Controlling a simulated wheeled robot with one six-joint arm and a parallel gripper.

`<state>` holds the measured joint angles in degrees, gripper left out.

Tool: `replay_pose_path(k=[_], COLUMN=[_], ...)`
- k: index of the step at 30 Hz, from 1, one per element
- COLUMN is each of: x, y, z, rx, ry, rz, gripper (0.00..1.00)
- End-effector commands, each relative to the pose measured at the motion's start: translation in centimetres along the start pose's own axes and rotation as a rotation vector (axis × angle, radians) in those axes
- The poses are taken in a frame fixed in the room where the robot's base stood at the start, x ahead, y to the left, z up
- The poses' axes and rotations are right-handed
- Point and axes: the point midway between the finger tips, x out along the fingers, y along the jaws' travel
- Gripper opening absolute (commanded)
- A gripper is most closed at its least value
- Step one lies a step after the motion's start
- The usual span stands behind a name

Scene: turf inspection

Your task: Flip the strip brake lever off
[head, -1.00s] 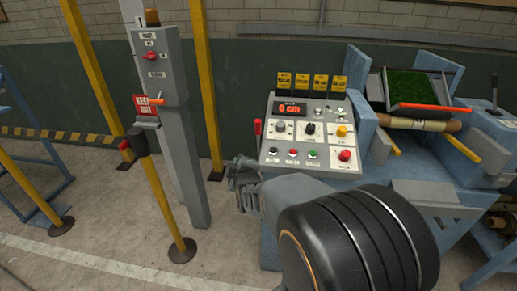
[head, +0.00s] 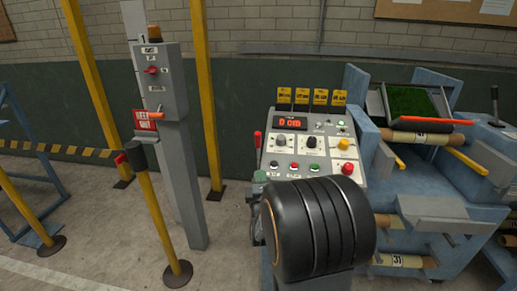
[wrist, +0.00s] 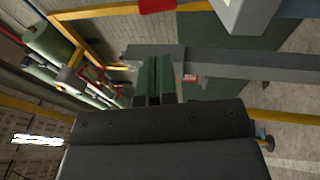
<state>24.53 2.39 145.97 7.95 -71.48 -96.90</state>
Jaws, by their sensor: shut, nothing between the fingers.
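A red-handled lever (head: 257,139) stands upright at the left edge of the control console (head: 312,178). A black-knobbed lever (head: 494,92) stands at the far right of the machine. No readable label shows which is the strip brake lever. My gripper (wrist: 158,82) is shut and empty in the wrist view, its two greenish fingers together. A red piece (wrist: 157,5) shows beyond them at the top edge; I cannot tell if it is the red handle. In the head view my gripper is mostly hidden behind my black arm link, low at the console's left side.
The console has a red display (head: 291,124), knobs, coloured buttons and yellow tags (head: 316,97) above. A grey post with a control box (head: 160,80) and yellow poles (head: 207,95) stand left. A turf tray (head: 410,102) sits right.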

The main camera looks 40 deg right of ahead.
Motion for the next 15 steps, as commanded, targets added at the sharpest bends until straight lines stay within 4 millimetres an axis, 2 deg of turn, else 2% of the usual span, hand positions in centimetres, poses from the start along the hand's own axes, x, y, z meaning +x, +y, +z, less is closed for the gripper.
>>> replay_pose_path(k=[5, 15], x=[2.4, 8.8], y=[0.4, 0.1], z=[0.1, 0.0], rx=[-0.001, 0.0], ry=[0.0, 0.0], rz=[-0.002, -0.001], gripper=[0.0, 0.0])
